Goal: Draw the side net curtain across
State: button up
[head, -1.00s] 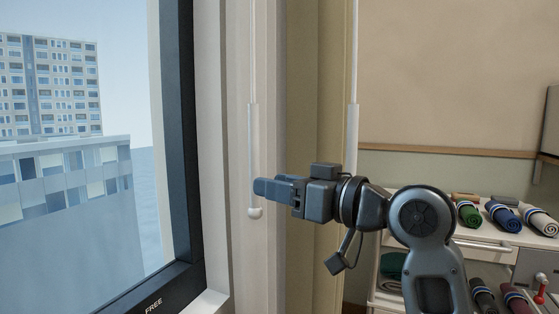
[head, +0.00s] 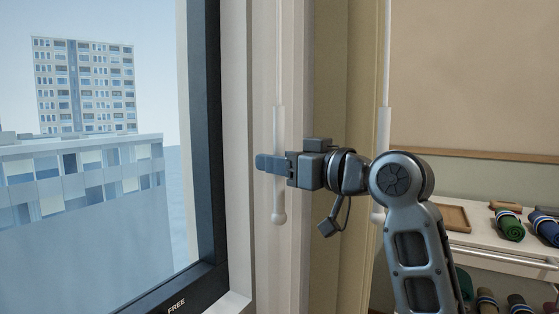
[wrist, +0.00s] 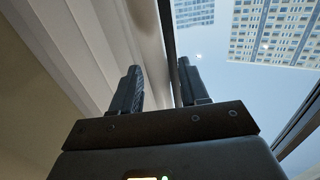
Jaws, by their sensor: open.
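A pale net curtain (head: 296,60) hangs gathered in a narrow strip beside the window in the head view. A thin white wand (head: 278,120) with a rounded end hangs in front of it. My gripper (head: 268,162) is level with the wand's thicker lower part and hides a short piece of it. In the wrist view my gripper (wrist: 158,78) has its two fingers apart. Pale cloth folds (wrist: 70,45) lie to their left. I cannot tell whether the wand is between the fingers or touches them.
A second white wand (head: 384,125) hangs farther right, behind my arm, by a yellowish curtain (head: 338,70). The dark window frame (head: 208,130) is close on the left. A shelf unit (head: 480,235) with rolled cloths and a wooden tray (head: 454,218) stands at right.

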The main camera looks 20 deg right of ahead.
jog(key=shift+c, duration=0.2)
grip_shut()
dwell(0.4)
